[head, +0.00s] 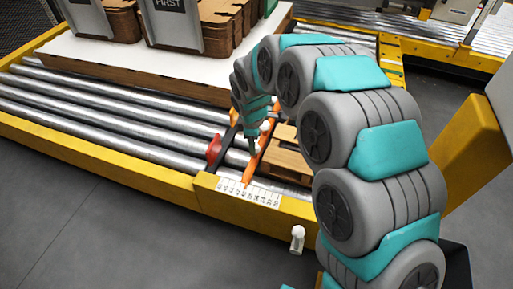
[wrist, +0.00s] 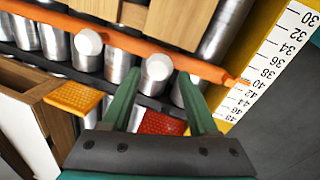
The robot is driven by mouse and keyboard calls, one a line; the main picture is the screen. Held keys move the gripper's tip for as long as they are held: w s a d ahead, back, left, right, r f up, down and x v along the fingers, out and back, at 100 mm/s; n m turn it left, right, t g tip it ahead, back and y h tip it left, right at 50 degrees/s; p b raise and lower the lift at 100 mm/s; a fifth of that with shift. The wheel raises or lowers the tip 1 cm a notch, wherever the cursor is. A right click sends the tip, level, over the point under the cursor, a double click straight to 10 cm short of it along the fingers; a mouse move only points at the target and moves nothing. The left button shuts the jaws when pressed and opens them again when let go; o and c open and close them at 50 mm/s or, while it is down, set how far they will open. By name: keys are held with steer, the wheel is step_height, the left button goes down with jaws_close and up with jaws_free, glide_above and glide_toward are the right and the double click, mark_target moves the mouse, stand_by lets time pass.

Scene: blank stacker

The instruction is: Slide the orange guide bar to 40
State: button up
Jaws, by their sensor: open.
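The orange guide bar (head: 258,155) lies across the rollers near the scale in the head view. In the wrist view the orange guide bar (wrist: 90,27) runs from the upper left to the scale at the right, and its narrow tip meets the scale close to the 40 mark. The printed white scale (head: 248,192) sits on the yellow rail; in the wrist view the scale (wrist: 272,62) shows numbers from 30 upward. My gripper (wrist: 160,73) is open and empty, with its green fingers apart and their tips just short of the bar. In the head view my gripper (head: 252,146) is beside the bar.
A red part (head: 214,150) on a dark bar stands left of the guide bar; a red pad (wrist: 163,122) shows between my fingers. Wooden pieces (head: 285,155) lie right of the bar. Metal rollers (head: 110,125) fill the left. A white board (head: 80,50) with cartons is behind.

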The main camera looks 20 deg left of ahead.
steer(key=f, duration=0.2)
steer(key=w+f, duration=0.1)
steer(key=f, duration=0.2)
steer(key=shift+a, duration=0.15)
steer(key=shift+c, duration=0.3)
jaws_close()
stand_by(0.9)
